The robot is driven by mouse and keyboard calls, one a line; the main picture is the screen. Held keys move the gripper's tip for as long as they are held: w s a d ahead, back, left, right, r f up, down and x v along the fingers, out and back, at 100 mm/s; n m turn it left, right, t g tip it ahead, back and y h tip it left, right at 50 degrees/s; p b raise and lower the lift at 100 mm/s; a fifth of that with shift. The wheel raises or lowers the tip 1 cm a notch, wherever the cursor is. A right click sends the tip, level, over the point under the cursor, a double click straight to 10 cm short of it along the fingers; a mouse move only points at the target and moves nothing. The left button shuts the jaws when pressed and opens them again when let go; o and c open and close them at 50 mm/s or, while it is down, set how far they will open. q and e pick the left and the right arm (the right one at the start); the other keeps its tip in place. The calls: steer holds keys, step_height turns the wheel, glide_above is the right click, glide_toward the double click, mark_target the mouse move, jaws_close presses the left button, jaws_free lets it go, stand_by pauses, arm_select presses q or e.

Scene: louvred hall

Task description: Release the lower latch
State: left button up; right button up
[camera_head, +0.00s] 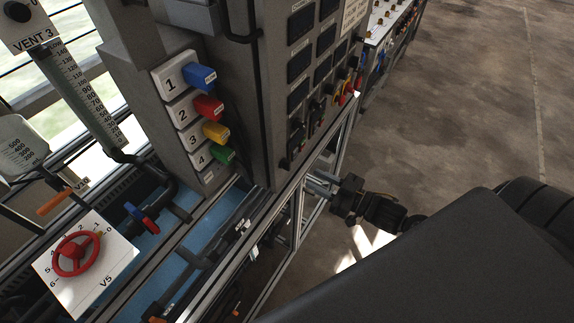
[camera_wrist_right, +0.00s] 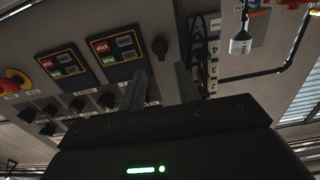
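I cannot make out a part that is clearly the lower latch in either view. The grey cabinet (camera_head: 239,97) stands in the middle of the head view, its front panel turned to the right. My right gripper (camera_head: 317,184) is beside the lower part of this panel, low and to its right. In the right wrist view my right gripper (camera_wrist_right: 162,74) has its two fingers apart with nothing between them. Beyond the fingers is a grey panel with a round black knob (camera_wrist_right: 160,47); I cannot tell whether the fingers touch it. My left gripper is not in view.
Numbered coloured plugs (camera_head: 207,107) sit on the cabinet's left side. A red valve wheel (camera_head: 75,254) on a white plate is at lower left. Two STOP/RUN control units (camera_wrist_right: 114,50) and a red knob (camera_wrist_right: 14,82) show in the wrist view. Open floor (camera_head: 480,110) lies to the right.

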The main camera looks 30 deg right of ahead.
mark_target(290, 167)
steer(key=b+x, duration=0.2)
steer(key=x, duration=0.6)
steer(key=shift+w, duration=0.15)
jaws_close()
stand_by(1.2)
